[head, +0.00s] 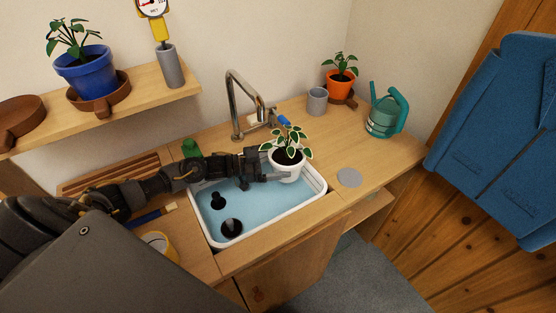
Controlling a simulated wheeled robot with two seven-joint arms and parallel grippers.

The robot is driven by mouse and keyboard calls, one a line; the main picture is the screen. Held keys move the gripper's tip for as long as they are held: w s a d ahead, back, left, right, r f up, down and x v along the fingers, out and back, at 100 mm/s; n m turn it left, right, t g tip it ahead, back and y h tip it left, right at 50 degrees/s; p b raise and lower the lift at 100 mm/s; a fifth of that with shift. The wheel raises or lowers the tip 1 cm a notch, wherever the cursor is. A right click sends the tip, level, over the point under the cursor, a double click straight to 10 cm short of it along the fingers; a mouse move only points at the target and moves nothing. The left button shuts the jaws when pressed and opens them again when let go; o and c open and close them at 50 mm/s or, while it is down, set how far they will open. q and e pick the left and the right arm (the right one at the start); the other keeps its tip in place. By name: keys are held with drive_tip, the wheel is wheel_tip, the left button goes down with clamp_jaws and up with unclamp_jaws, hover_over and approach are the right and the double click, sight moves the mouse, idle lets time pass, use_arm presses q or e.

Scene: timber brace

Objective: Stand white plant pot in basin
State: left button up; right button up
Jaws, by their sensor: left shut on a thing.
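The white plant pot (286,171) holds a plant with white-edged green leaves. It shows at the right end of the basin (240,239), a white-rimmed sink with a pale blue floor. My left gripper (268,170) reaches in from the left and is shut on the pot's left side. The pot looks upright, over or inside the basin. I cannot tell whether its bottom touches the basin floor. My right gripper does not show.
A chrome tap (236,108) stands behind the basin. Two dark round things lie in the basin's left part. An orange pot (338,86), a grey cup (317,101) and a green watering can (385,115) stand at the right. A grey disc (349,177) lies beside the basin.

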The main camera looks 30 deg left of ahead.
use_arm(q)
drive_tip(key=o, duration=1)
drive_tip(key=shift+r, duration=0.15)
drive_tip(key=shift+r+p, duration=0.3)
drive_tip(key=shift+s+a+r, duration=0.1)
drive_tip(key=shift+a+r, duration=0.1)
drive_tip(key=b+v, duration=0.1)
drive_tip(key=v, duration=1)
drive_tip(key=shift+s+a, duration=0.2)
drive_tip(key=shift+s, duration=0.05)
